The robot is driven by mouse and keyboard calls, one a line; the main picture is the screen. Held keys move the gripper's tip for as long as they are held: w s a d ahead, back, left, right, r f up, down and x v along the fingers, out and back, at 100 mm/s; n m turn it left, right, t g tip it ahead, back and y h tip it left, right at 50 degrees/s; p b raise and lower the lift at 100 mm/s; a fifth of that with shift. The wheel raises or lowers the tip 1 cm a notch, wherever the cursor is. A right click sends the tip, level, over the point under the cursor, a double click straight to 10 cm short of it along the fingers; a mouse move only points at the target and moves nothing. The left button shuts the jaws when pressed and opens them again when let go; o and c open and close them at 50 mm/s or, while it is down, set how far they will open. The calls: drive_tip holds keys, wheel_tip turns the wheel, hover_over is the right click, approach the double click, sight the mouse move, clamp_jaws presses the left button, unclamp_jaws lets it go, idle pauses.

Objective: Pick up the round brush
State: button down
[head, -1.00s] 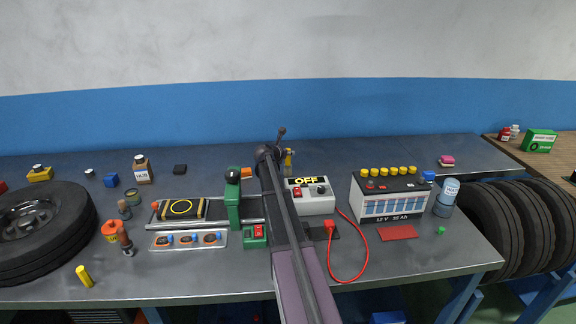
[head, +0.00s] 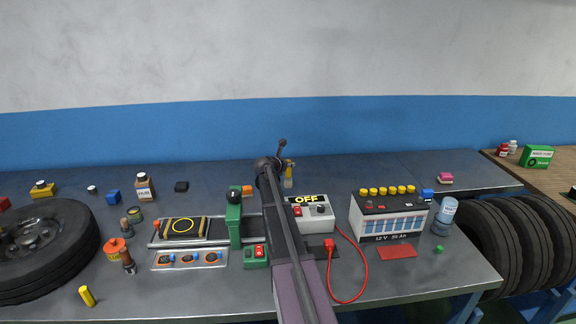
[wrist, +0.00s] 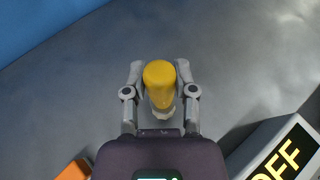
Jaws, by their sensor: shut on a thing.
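The round brush, with a yellow handle and a pale lower part, shows in the head view (head: 289,174), standing upright near the back of the bench. In the wrist view the brush (wrist: 160,82) is between the two grey fingers, seen from above. My gripper (wrist: 161,90) is shut on it, one finger on each side. I cannot tell whether its bottom touches the bench. In the head view my arm hides part of the surroundings.
The grey box with the OFF sign (head: 308,214) stands close to the right of the brush. An orange block (head: 247,190) and a green clamp post (head: 234,220) are to the left. A battery (head: 388,217) stands further right. The bench behind is clear.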

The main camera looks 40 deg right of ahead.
drive_tip(key=shift+r+p, duration=3)
drive_tip(key=shift+r, duration=0.35)
